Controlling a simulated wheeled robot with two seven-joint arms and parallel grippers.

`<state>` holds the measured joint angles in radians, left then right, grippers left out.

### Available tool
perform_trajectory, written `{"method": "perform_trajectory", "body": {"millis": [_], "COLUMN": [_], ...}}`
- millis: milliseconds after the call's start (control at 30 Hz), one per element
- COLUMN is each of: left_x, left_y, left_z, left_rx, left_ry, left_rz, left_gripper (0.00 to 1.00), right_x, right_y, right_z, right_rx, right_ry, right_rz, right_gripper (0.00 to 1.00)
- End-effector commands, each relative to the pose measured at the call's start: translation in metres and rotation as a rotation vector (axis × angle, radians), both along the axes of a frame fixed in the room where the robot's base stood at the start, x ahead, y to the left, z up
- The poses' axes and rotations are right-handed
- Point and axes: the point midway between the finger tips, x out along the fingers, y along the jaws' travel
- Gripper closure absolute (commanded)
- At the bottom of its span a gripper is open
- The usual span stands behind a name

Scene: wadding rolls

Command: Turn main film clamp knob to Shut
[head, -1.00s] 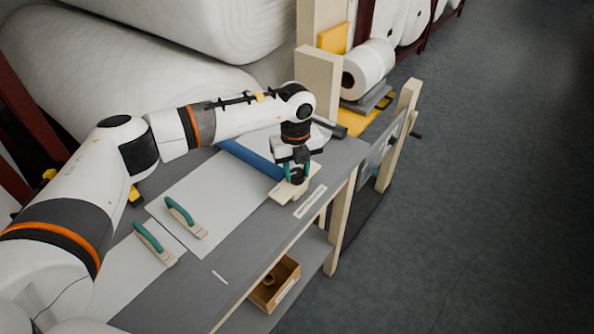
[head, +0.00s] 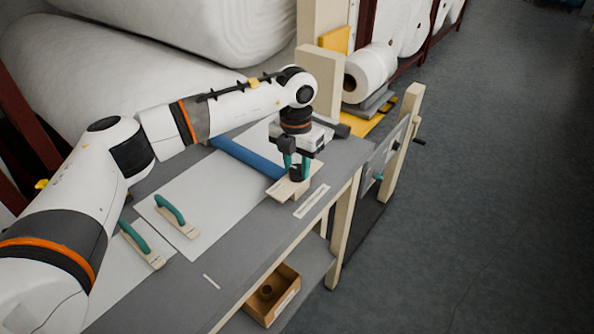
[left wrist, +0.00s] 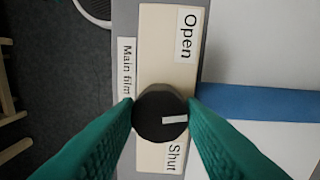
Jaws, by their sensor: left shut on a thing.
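The main film clamp knob (left wrist: 155,128) is round and black with a white pointer mark, on a cream plate (left wrist: 168,62). The plate reads "Open" at the top and "Shut" at the bottom in the left wrist view. The mark points right, slightly towards the "Shut" side. My left gripper (left wrist: 160,110) is shut on the knob, with a green finger on each side. In the head view my left gripper (head: 297,170) points down onto the knob, over the cream plate (head: 283,190) at the bench's right end. My right gripper is not in view.
A "Main film" label (left wrist: 126,68) lies beside the plate. A blue roll (head: 245,157) runs up to the plate. Two green-handled tools (head: 176,215) (head: 142,246) lie on white sheets. A cardboard box (head: 272,296) sits on the shelf below. The floor at right is clear.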

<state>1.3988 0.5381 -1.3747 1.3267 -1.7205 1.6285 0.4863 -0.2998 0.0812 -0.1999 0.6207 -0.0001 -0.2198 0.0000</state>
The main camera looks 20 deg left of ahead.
Motion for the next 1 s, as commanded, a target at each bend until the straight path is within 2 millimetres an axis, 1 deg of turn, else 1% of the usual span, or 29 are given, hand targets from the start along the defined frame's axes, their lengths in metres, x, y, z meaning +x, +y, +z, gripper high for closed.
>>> {"method": "perform_trajectory", "body": {"millis": [33,400,1000], "left_x": [0.001,0.001,0.002], "left_y": [0.000,0.000,0.000], "left_z": [-0.002,-0.001,0.001], "left_rx": [-0.002,-0.002,-0.001], "left_ry": [-0.004,-0.004,-0.005], "left_rz": [-0.042,-0.393,-0.962], "left_gripper": [0.87,0.87,0.87], "right_x": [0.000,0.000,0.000], "right_y": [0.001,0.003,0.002], "right_z": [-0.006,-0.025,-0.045], "right_rx": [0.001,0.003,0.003], "right_ry": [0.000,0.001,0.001], "right_rz": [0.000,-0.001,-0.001], "right_gripper": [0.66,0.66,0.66]}}
